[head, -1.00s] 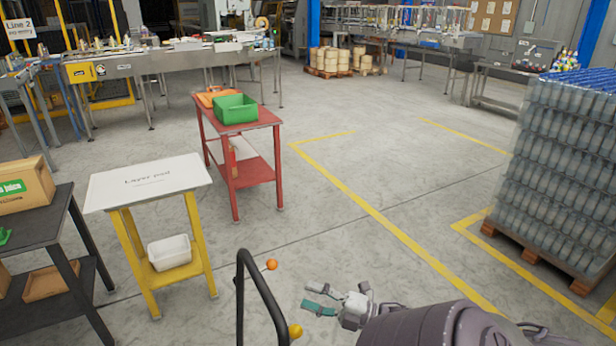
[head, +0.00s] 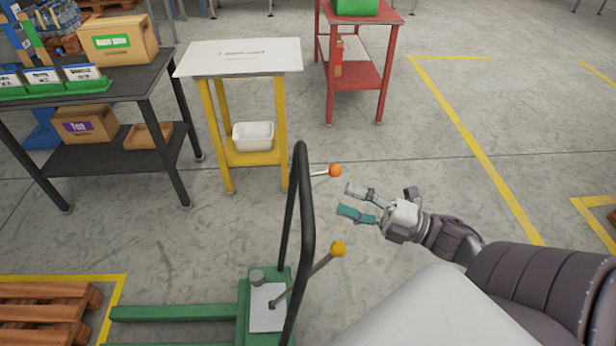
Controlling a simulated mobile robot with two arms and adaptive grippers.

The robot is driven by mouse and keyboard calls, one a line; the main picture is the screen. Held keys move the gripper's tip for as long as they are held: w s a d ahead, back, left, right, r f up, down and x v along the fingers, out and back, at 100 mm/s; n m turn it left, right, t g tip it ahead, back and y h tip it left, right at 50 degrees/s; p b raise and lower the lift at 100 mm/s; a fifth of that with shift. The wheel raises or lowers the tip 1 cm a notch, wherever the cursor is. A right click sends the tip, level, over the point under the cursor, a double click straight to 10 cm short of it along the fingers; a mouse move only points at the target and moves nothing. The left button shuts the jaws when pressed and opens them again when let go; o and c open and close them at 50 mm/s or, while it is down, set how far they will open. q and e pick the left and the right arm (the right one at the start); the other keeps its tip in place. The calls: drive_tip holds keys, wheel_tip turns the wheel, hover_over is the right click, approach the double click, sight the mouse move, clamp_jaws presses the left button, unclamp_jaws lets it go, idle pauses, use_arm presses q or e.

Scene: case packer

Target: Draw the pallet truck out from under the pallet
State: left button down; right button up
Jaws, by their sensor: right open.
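The pallet truck has a green body (head: 244,312) and a tall black loop handle (head: 308,215) with an orange and a yellow knob on levers. Its green fork (head: 175,313) points left; a second fork is mostly cut off by the bottom edge. The wooden pallet (head: 45,302) lies at the lower left. The visible fork's tip appears just right of the pallet, with a small gap of floor and yellow line between. My right gripper (head: 350,203) is open and empty, right of the handle and apart from it. My left gripper is out of view.
A yellow-legged stand (head: 240,60) and a dark table (head: 95,85) with boxes stand beyond the truck. A red cart (head: 358,75) is further back. Yellow floor lines (head: 480,150) run at the right. The floor right of the handle is clear.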

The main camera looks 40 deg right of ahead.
sight(304, 183)
drive_tip(key=p+x, duration=0.1)
drive_tip(key=x, duration=0.8)
drive_tip(key=shift+w+r, duration=0.1)
drive_tip(key=shift+w, duration=0.25)
drive_tip(key=shift+w+a, duration=0.3)
drive_tip(key=shift+w, duration=0.05)
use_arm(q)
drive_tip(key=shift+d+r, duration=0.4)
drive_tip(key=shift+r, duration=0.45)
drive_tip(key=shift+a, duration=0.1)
use_arm(e)
clamp_jaws()
